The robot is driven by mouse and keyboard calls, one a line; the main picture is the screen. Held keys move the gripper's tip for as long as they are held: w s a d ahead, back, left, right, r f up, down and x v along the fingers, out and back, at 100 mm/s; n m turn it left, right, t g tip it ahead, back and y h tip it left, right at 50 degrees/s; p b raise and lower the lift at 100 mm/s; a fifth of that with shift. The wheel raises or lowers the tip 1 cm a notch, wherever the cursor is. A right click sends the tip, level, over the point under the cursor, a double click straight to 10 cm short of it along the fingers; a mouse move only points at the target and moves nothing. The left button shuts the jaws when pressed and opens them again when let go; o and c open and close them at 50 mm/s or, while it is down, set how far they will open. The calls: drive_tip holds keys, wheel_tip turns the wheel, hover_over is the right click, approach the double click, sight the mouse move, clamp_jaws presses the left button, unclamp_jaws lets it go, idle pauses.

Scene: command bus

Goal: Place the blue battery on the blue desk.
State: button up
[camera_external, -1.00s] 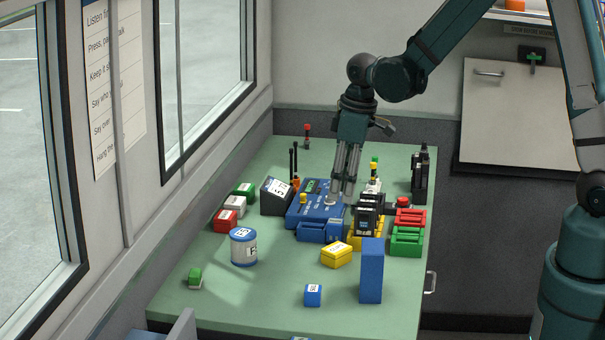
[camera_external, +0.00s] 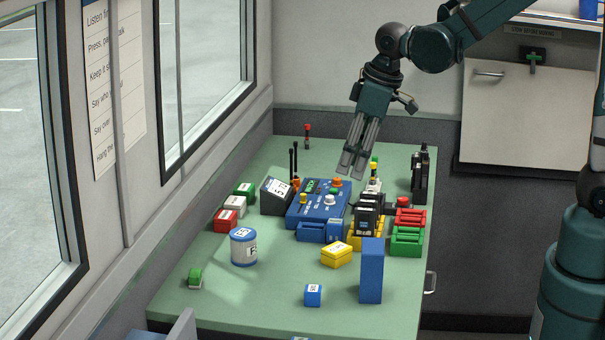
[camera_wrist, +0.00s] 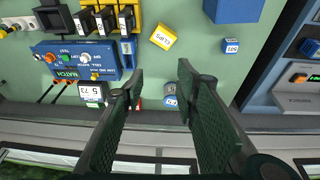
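The blue desk (camera_external: 312,204), a console with coloured knobs, stands mid-table; it also shows at left in the wrist view (camera_wrist: 45,62). No piece is clearly identifiable as the blue battery. Blue candidates are a small labelled block (camera_external: 313,296) near the front edge, also in the wrist view (camera_wrist: 231,46), and a tall plain block (camera_external: 371,272). Dark upright labelled pieces (camera_external: 368,212) stand in a yellow holder right of the desk. My gripper (camera_external: 350,170) is above the desk's right back side, tilted, apart from it. Its fingers (camera_wrist: 160,80) are spread with nothing between them.
A blue slotted holder (camera_external: 320,231) sits at the desk's front. Red (camera_external: 410,218) and green (camera_external: 407,242) holders stand right. A yellow box (camera_external: 337,255) and a white-blue can (camera_external: 243,247) are in front. The front left of the table is mostly clear.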

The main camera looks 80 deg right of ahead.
drive_tip(key=s+a+r+t, duration=0.2)
drive_tip(key=s+a+r, duration=0.2)
drive_tip(key=s+a, duration=0.4)
drive_tip(key=s+a+r+t, duration=0.1)
drive_tip(key=s+a+r, duration=0.4)
drive_tip(key=s+a, duration=0.3)
drive_tip(key=shift+s+a+r+t+y, duration=0.3)
drive_tip(key=shift+a+t, duration=0.1)
drive_tip(key=shift+o, duration=0.3)
drive_tip(key=g+b, duration=0.1)
drive_tip(key=g, duration=0.3)
hover_over(337, 221)
drive_tip(key=s, duration=0.3)
wheel_tip(337, 221, down, 20)
drive_tip(key=shift+a+f, duration=0.1)
drive_tip(key=shift+f, duration=0.1)
drive_tip(key=shift+w, duration=0.1)
drive_tip(key=shift+b+x, duration=0.7)
drive_tip(key=shift+x, duration=2.65)
